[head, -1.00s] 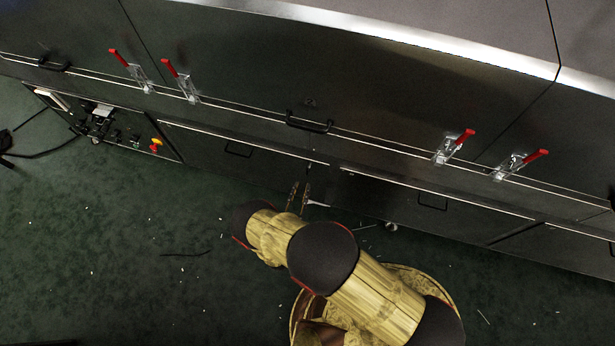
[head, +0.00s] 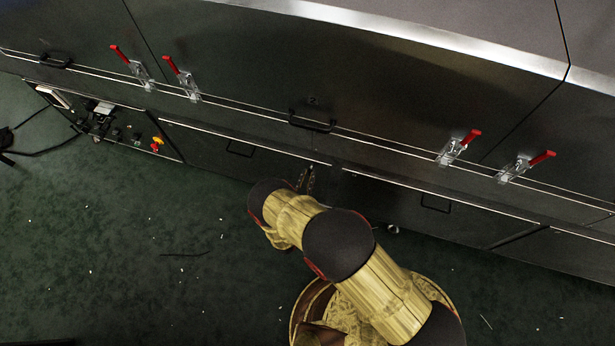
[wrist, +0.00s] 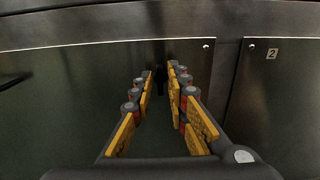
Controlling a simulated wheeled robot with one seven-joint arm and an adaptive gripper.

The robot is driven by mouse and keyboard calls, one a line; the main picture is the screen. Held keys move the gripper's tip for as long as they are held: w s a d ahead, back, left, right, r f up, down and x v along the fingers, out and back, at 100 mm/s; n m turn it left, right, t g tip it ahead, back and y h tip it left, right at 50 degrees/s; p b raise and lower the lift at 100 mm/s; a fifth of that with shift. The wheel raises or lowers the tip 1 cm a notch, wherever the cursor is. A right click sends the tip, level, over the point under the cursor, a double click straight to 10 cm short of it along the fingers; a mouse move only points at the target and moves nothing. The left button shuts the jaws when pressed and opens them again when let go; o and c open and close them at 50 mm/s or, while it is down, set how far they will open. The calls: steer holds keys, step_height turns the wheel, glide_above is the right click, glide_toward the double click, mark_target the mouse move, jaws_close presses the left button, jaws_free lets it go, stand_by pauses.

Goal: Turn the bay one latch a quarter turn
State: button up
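In the wrist view the two gold-padded fingers of my gripper (wrist: 160,72) stand apart, pointing at the lower panels. A small dark upright piece (wrist: 160,84) shows between the fingertips, near the top right of the left panel; it looks like the bay one latch. I cannot tell whether the fingers touch it. In the head view my gripper (head: 306,180) is at the front of the lower panels, partly hidden behind my arm, and the latch cannot be made out clearly there.
The panel to the right carries a "2" label (wrist: 271,54). Above are red-handled clamps (head: 458,147) and a black handle (head: 311,121). A control panel (head: 110,122) with a yellow-and-red button is at left. The green floor is mostly clear, with small scraps.

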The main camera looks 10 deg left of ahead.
jaws_close()
steer(key=shift+m, duration=0.4)
steer(key=m+b, duration=0.1)
steer(key=m, duration=0.2)
steer(key=shift+d+f+m, duration=0.1)
steer(key=shift+m, duration=0.2)
steer(key=m+b, duration=0.1)
steer(key=m, duration=0.3)
steer(key=shift+m, duration=0.3)
steer(key=shift+d+f+m+b, duration=0.1)
steer(key=shift+m+b, duration=0.4)
steer(key=shift+m, duration=1.75)
steer(key=shift+d+f+m+b, duration=0.1)
steer(key=shift+m+b, duration=0.4)
steer(key=shift+m, duration=1.75)
steer(key=shift+o, duration=1.2)
jaws_free()
